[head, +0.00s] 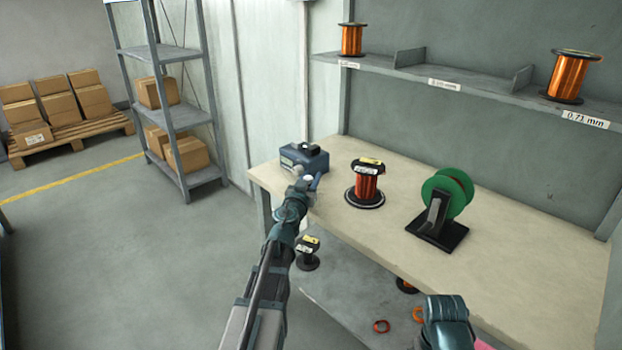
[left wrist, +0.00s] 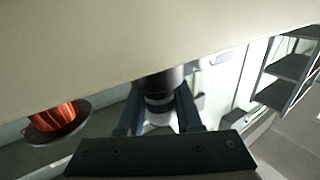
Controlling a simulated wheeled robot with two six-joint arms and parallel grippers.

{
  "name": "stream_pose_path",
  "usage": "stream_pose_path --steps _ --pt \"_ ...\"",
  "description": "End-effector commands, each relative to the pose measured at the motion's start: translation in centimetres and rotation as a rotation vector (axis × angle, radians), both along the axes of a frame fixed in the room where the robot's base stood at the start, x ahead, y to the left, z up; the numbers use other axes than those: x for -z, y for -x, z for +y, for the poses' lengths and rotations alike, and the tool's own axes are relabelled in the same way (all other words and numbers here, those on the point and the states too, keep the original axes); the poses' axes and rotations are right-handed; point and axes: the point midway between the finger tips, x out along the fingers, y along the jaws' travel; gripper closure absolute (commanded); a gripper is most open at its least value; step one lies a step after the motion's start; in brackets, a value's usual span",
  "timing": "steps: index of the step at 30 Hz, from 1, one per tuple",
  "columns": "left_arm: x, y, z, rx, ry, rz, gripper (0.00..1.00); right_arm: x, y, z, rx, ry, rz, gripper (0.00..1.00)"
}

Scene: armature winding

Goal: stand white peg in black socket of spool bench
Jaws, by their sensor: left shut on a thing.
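In the left wrist view, the white peg (left wrist: 160,119) is between the two fingers of the left gripper (left wrist: 158,108). A dark round part (left wrist: 158,83) is just beyond it; whether they touch, I cannot tell. I cannot clearly make out the black socket.
A copper spool (head: 367,184) stands right of the left gripper, and a green reel on a black stand (head: 438,208) is farther right. Copper spools stand on the wall shelf (head: 460,88). Orange rings (head: 381,326) lie on the lower shelf. The bench front is clear.

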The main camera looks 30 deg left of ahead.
Motion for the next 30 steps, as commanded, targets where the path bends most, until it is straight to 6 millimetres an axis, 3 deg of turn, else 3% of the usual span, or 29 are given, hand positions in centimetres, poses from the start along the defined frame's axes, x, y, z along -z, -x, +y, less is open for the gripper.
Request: stream_pose_path --steps 8,9,15,30 --pt "-0.01 0.00 0.00 0.000 0.000 0.000 1.00 -0.01 0.00 0.00 0.000 0.000 0.000 0.00" --pt "-0.01 0.00 0.00 0.000 0.000 0.000 0.65 -0.01 0.00 0.00 0.000 0.000 0.000 0.00" --pt "-0.01 0.00 0.00 0.000 0.000 0.000 0.31 -0.01 0.00 0.00 0.000 0.000 0.000 0.00" --pt "-0.01 0.82 -0.66 0.001 0.000 0.000 0.31 -0.01 0.01 0.00 0.000 0.000 0.000 0.00"
